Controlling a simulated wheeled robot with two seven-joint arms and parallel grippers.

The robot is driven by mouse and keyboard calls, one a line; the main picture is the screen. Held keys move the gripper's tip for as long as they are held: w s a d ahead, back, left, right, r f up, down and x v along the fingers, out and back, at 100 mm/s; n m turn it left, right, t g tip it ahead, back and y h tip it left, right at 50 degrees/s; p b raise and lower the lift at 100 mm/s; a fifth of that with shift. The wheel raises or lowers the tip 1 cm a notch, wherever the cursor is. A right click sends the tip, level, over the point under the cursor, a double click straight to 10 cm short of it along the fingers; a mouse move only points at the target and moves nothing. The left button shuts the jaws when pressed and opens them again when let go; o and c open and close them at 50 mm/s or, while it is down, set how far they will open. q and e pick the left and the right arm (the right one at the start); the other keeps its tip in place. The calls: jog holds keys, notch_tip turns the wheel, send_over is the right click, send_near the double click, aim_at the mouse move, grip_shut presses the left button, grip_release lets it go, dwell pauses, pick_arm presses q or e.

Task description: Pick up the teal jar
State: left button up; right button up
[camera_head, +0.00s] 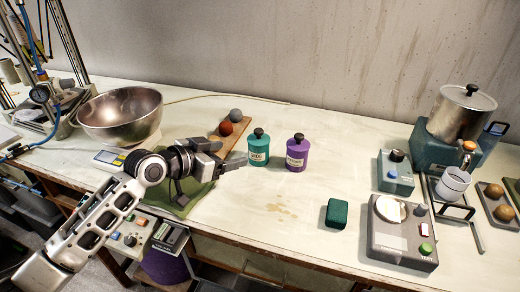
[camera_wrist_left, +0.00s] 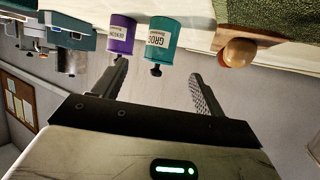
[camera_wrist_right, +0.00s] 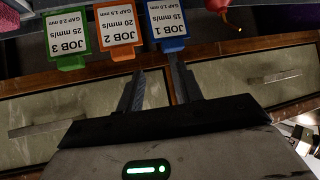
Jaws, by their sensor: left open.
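The teal jar (camera_head: 258,151) stands upright on the bench, with a dark knobbed lid and a pale label. A purple jar (camera_head: 297,153) stands just right of it. My left gripper (camera_head: 236,162) is open and empty, just left of the teal jar. In the left wrist view the teal jar (camera_wrist_left: 160,40) appears upside down beyond and between the spread fingers (camera_wrist_left: 158,69), with the purple jar (camera_wrist_left: 120,34) beside it. My right gripper (camera_wrist_right: 155,65) shows only in its wrist view; its fingers are apart with nothing visible between them.
A wooden board (camera_head: 222,137) with a red and a grey ball lies behind my left gripper. A metal bowl (camera_head: 120,114) is at left, a green box (camera_head: 337,213) at front. Job cards (camera_wrist_right: 118,28) hang near my right fingers. Devices (camera_head: 402,235) stand at right.

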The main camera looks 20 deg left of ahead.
aim_at(251, 149)
pick_arm(q)
jog(key=x, duration=0.4)
jog(key=shift+w+d+f, duration=0.2)
jog(key=shift+w, duration=0.1)
jog(key=shift+w+d+f, duration=0.15)
jog(key=shift+w+d, duration=0.05)
jog(key=shift+w, duration=0.2)
jog(key=b+x, duration=0.2)
jog(key=x, duration=0.2)
jog(key=shift+w+f, duration=0.25)
jog(key=shift+w, duration=0.1)
jog(key=shift+w+d, duration=0.1)
jog(key=shift+w, duration=0.1)
jog(key=shift+r, duration=0.1)
jog(key=c, duration=1.1)
pick_arm(e)
jog(key=shift+w+a+f, duration=0.2)
jog(key=shift+a+f, duration=0.05)
jog(key=shift+f, duration=0.15)
